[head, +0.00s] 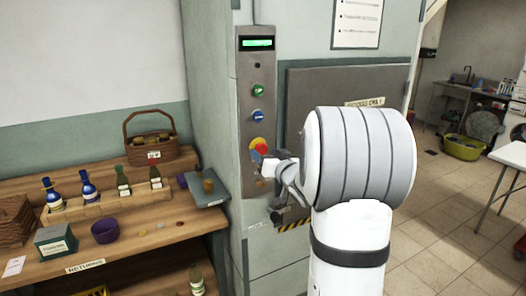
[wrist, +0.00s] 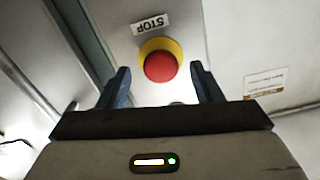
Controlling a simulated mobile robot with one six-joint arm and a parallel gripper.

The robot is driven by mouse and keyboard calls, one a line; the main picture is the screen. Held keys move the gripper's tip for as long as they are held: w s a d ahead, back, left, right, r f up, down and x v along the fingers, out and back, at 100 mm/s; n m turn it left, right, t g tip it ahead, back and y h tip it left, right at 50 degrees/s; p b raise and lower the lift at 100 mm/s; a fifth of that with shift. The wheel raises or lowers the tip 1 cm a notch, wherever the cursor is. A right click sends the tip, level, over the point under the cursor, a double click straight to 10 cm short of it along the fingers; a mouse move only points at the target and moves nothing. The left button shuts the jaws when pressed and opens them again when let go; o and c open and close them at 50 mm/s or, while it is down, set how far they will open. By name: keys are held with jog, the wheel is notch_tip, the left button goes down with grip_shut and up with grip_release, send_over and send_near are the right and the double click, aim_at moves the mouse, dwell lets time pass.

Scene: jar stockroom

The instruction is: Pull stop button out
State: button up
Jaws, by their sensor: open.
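The stop button is a red mushroom cap (wrist: 160,67) on a yellow collar (wrist: 149,45), under a STOP label (wrist: 151,24) in the wrist view. My gripper (wrist: 162,84) is open, with one blue-grey finger on each side of the button in the picture and nothing between the pads. The fingers look apart from the cap; the exact distance is hard to tell.
The panel also has a green button (head: 257,90), a blue button (head: 257,116) and a lit green display (head: 258,43). A hatch door (head: 310,95) is to the right. A wooden bench (head: 150,237) with bottles and a wicker basket (head: 150,150) stands at left.

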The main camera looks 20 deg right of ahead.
jog(key=shift+w, duration=0.75)
